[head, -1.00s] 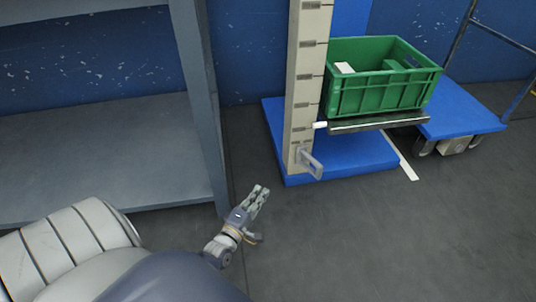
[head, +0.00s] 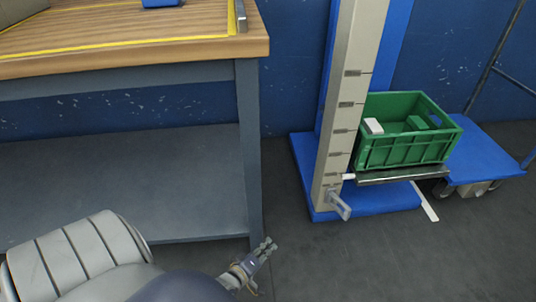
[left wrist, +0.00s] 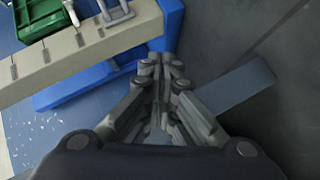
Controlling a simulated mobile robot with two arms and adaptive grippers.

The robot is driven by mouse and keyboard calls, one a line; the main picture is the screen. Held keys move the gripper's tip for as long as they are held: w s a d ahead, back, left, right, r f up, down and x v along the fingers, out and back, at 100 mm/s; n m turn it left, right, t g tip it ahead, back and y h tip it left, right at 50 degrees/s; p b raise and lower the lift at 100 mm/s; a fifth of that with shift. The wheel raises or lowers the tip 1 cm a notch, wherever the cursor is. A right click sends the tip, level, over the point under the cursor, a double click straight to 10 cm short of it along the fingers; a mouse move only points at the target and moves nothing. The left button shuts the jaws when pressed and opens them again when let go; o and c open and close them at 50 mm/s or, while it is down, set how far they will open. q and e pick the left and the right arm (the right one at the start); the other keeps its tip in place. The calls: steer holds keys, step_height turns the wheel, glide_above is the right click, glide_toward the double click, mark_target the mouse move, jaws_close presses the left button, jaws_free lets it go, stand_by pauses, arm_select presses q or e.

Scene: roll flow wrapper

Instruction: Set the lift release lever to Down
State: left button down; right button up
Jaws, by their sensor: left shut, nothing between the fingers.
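The lift release lever (head: 340,205) is a grey looped handle low on the front of the beige lift mast (head: 339,110). It sticks out and down from the mast near the blue base. In the left wrist view the lever (left wrist: 116,12) shows at the top edge, partly cut off. My left gripper (head: 267,245) is shut and empty, near the table leg, left of and below the lever in the picture, apart from it. In the left wrist view its fingers (left wrist: 161,65) are together, pointing toward the blue base. My right gripper is not in view.
A green crate (head: 405,156) with a white block inside rests on the lift's platform (head: 400,176). A blue cart (head: 488,150) stands right of it. A wooden-topped table (head: 130,55) with a grey lower shelf stands left. Dark floor before the lift is clear.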

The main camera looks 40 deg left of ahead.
arm_select(q)
steer(key=shift+s+a+m+g+p, duration=0.15)
steer(key=shift+s+m+g+p, duration=0.2)
steer(key=shift+s, duration=0.25)
